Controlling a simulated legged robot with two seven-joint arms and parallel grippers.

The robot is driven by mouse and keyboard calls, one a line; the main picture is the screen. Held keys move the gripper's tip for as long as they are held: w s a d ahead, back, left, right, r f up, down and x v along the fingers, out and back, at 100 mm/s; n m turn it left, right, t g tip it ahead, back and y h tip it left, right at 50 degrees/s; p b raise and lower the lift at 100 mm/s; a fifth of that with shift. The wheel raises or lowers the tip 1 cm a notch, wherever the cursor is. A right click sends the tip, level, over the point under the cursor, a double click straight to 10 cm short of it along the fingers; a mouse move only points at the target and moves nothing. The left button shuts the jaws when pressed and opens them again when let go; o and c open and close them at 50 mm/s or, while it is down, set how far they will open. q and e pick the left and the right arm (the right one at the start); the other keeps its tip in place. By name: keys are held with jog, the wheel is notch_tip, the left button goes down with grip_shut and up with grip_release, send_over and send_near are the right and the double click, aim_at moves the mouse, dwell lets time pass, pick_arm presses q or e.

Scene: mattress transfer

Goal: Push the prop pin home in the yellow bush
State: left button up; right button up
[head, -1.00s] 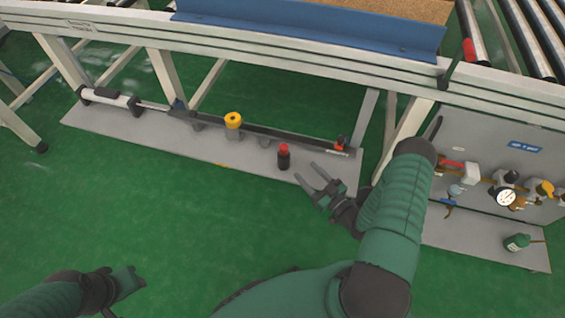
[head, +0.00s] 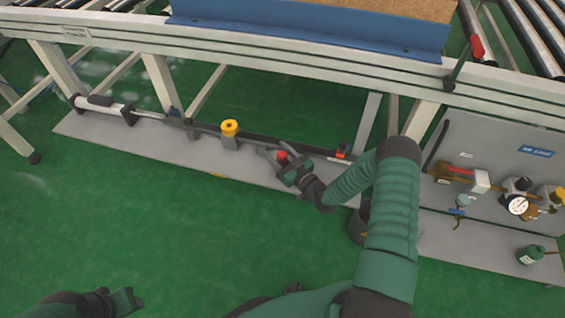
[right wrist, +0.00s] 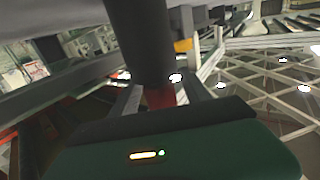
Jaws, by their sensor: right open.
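In the right wrist view the pin's dark body (right wrist: 138,40) and red part (right wrist: 160,97) show between the fingers (right wrist: 162,92). The yellow bush (head: 229,127) stands on a grey block to the left of the pin, apart from it. It also shows in the right wrist view (right wrist: 183,45). My left gripper (head: 125,301) is low at the left, away from the plate.
A dark bar (head: 265,142) and a cylinder (head: 105,105) run along the plate (head: 185,152) behind the pin. The conveyor frame (head: 300,70) crosses above. A valve panel with a gauge (head: 518,205) and a green bottle (head: 530,255) are at the right. The green floor in front is clear.

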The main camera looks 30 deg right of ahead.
grip_shut()
jog(key=shift+r, duration=0.1)
dwell(0.3)
